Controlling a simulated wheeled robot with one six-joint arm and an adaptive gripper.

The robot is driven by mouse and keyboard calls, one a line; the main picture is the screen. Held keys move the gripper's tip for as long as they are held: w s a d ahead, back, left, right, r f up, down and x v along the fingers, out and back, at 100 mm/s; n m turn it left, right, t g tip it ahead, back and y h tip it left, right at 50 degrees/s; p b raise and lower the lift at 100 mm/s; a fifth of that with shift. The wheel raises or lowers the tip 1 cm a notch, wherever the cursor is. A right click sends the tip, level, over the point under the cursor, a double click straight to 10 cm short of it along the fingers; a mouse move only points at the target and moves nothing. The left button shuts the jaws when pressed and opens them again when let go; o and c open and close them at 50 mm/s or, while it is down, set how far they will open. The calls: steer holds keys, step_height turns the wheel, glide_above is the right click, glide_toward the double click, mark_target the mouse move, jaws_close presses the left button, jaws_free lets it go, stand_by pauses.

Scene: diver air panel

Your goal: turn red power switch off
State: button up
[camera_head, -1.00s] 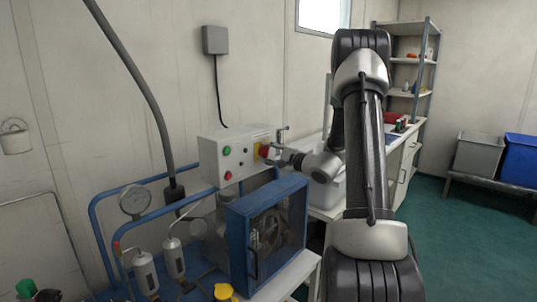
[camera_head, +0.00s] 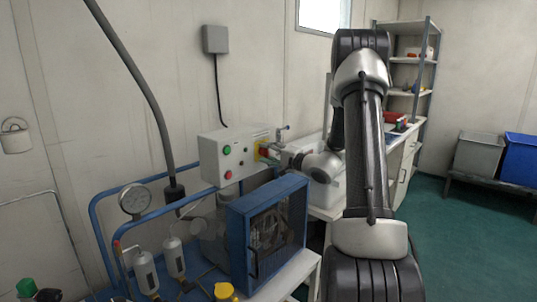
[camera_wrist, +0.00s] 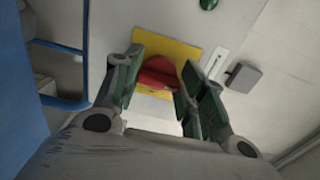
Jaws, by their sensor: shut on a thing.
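The red power switch (camera_wrist: 158,74) is a red knob on a yellow plate (camera_wrist: 190,52) on the white control box. In the wrist view it sits between the two green-lined fingers of my gripper (camera_wrist: 155,88), which is shut on it. In the head view the control box (camera_head: 210,158) hangs above the blue frame. There my gripper (camera_head: 270,153) reaches the box from the right and hides most of the switch; some yellow and a little red (camera_head: 262,148) show beside it.
A green button (camera_head: 227,150) and a red button (camera_head: 228,175) are on the same box. A blue-framed compressor unit (camera_head: 240,235) stands just below. A pressure gauge (camera_head: 133,200) and blue pipes are to the left. A counter with a sink lies behind my arm.

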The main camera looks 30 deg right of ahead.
steer(key=shift+f, duration=0.1)
steer(key=o, duration=1)
steer(key=v, duration=1.2)
